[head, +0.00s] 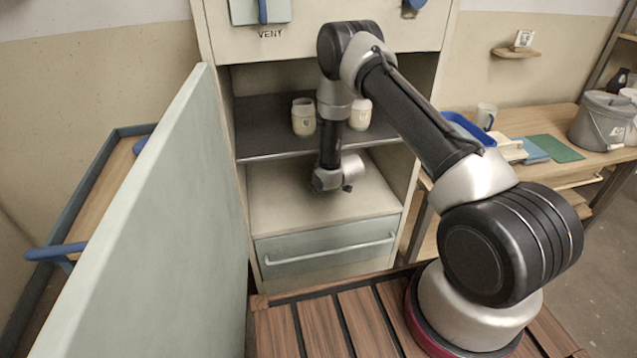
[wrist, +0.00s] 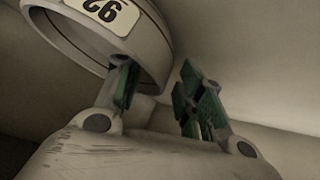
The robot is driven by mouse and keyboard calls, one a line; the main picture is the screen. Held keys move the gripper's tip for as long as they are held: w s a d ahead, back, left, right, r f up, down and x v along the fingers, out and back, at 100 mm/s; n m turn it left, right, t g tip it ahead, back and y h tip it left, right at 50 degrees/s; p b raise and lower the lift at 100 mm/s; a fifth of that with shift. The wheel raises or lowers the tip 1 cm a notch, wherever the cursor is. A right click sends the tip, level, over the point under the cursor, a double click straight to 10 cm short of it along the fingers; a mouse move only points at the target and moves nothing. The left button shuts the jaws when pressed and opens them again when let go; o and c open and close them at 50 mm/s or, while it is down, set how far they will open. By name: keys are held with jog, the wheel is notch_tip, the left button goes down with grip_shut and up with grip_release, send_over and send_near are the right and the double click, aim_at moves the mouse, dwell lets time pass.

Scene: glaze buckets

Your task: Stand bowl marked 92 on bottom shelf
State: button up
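The bowl marked 92 (wrist: 100,45) is a pale round vessel with a white number label, at the top left of the wrist view. Its number reads upside down there. My gripper (wrist: 158,92) has its two green-padded fingers apart. The left finger overlaps the bowl's rim in the picture; whether it touches is unclear. The gap between the fingertips looks empty. In the head view my gripper (head: 338,182) is low inside the cabinet, over the pale bottom shelf (head: 280,205). I cannot make out the bowl in the head view.
Two pale jars (head: 303,118) (head: 361,114) stand on the dark shelf (head: 262,140) above. A drawer with a bar handle (head: 330,252) is below. The open cabinet door (head: 165,220) stands at left. A bench (head: 560,150) with a bucket (head: 603,120) is at right.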

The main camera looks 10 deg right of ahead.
jog(key=shift+r, duration=0.25)
jog(key=v, duration=1.2)
jog(key=shift+f, duration=0.1)
